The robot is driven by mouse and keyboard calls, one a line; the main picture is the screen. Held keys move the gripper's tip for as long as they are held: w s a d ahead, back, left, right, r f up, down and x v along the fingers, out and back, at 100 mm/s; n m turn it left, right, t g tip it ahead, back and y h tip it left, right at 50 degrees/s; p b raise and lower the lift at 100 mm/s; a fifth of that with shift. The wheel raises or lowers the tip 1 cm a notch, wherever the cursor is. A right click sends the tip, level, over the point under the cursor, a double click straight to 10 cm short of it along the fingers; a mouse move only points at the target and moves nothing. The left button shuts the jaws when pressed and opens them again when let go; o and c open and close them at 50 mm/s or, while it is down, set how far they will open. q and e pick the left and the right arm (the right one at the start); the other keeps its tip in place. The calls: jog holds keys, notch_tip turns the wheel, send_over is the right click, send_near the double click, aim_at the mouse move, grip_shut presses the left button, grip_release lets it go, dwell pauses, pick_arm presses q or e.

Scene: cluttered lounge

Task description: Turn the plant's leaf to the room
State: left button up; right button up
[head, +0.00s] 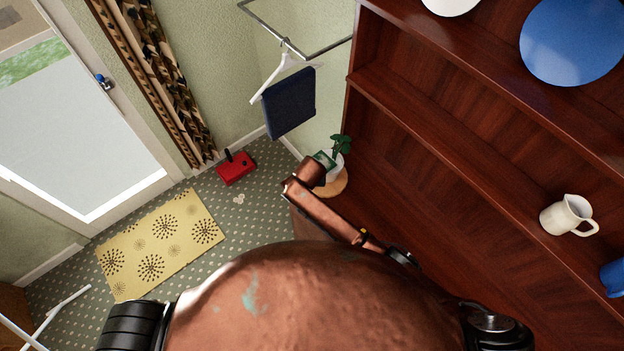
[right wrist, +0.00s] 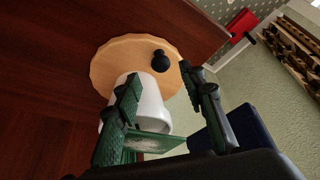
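The plant (head: 342,146) shows dark green leaves above a white pot (head: 336,171) on a round wooden stand (head: 335,185), beside the shelf unit in the head view. My right arm reaches toward it, with its gripper (head: 325,158) close to the pot and partly covering it. In the right wrist view my right gripper (right wrist: 160,80) has its two green fingers apart. The white pot (right wrist: 153,106) lies beyond them, partly behind the left finger; I cannot tell whether they touch. My left gripper is not in view.
A small dark round object (right wrist: 160,61) is near the pot on the stand. The tall wooden shelf (head: 430,95) stands close at right. A blue towel (head: 290,104) hangs from a rail behind.

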jog(key=v, duration=0.7)
jog(key=shift+s+r, duration=0.2)
jog(key=shift+r, duration=0.1)
